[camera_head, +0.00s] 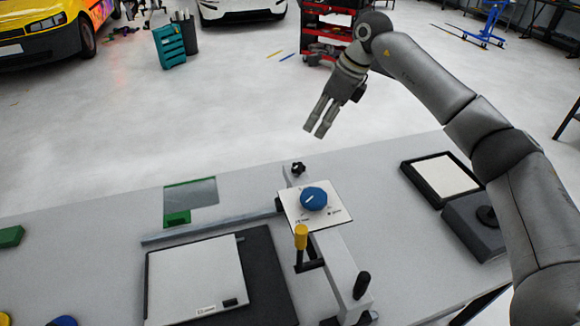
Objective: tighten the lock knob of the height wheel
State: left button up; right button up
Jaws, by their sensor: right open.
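A blue round wheel (313,198) with a pale pointer mark sits on a white printed plate (333,213). A small black lobed knob (298,168) stands just behind the plate, at the far end of the grey arm of the device (338,258); it appears to be the lock knob. My right gripper (314,131) points down and to the left, its two fingers parted a little. It is open and empty, and shows above the black knob in the picture, apart from it. My left gripper is out of view.
A yellow-topped lever (301,237) and a black handle (361,285) rise from the device. A white panel (190,282) lies on a dark mat at front left. A green-framed piece (190,197) and a black-framed tray (409,168) flank the device on the grey bench (90,235).

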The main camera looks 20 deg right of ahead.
notch_tip(320, 180, down, 3)
jog(key=b, duration=0.2)
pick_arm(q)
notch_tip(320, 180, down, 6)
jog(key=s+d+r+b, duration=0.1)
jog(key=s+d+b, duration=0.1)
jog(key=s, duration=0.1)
pick_arm(e)
send_near(299, 166)
jog(key=p+x, duration=0.3)
jog(key=x, duration=0.4)
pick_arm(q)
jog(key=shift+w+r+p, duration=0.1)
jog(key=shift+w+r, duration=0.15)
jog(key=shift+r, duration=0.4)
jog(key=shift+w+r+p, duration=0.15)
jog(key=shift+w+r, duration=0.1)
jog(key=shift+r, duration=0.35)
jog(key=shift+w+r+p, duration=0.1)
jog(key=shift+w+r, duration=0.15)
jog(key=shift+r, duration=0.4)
pick_arm(e)
jog(key=shift+x, duration=0.75)
jog(key=c, duration=1)
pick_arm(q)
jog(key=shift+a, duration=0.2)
pick_arm(e)
jog(key=shift+c, duration=0.2)
